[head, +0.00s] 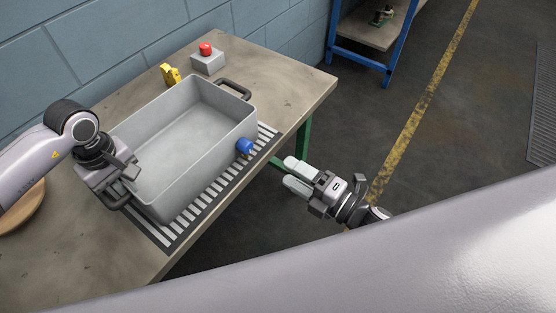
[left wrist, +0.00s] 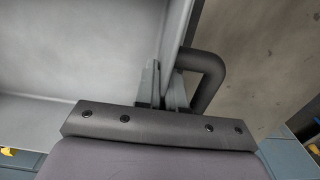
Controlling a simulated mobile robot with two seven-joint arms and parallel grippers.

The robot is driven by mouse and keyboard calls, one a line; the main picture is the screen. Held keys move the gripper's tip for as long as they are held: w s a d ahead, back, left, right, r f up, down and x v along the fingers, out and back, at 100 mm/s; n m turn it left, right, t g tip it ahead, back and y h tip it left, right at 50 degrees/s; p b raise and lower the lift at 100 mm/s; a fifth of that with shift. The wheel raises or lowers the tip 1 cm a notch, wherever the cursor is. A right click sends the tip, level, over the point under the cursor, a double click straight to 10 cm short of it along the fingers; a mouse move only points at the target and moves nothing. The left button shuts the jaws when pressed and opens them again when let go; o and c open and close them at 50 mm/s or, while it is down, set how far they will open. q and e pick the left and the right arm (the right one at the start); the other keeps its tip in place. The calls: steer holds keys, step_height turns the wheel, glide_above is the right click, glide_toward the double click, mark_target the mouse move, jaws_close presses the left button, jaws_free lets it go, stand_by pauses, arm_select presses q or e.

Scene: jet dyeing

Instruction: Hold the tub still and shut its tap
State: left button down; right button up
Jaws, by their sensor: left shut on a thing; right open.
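The grey tub (head: 190,160) stands on the workbench, partly over a slotted drain grate. It is open at the top and shows no contents. A blue tap (head: 244,146) sticks out of its long side facing the bench edge. My left gripper (head: 128,183) is at the tub's near end, by a dark handle (head: 118,201). In the left wrist view my fingers (left wrist: 164,88) are shut on the tub's end wall beside the handle (left wrist: 213,78). My right gripper (head: 287,171) is open and empty, to the right of the tap and apart from it, beyond the bench edge.
A grey box with a red button (head: 206,50) and a yellow object (head: 170,75) stand behind the tub. The drain grate (head: 215,190) runs along the bench edge. A round wooden item (head: 22,212) lies at left.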

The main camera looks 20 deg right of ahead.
arm_select(q)
steer(key=c, duration=1.1)
jaws_free()
steer(key=shift+c, duration=0.2)
steer(key=shift+r, duration=0.1)
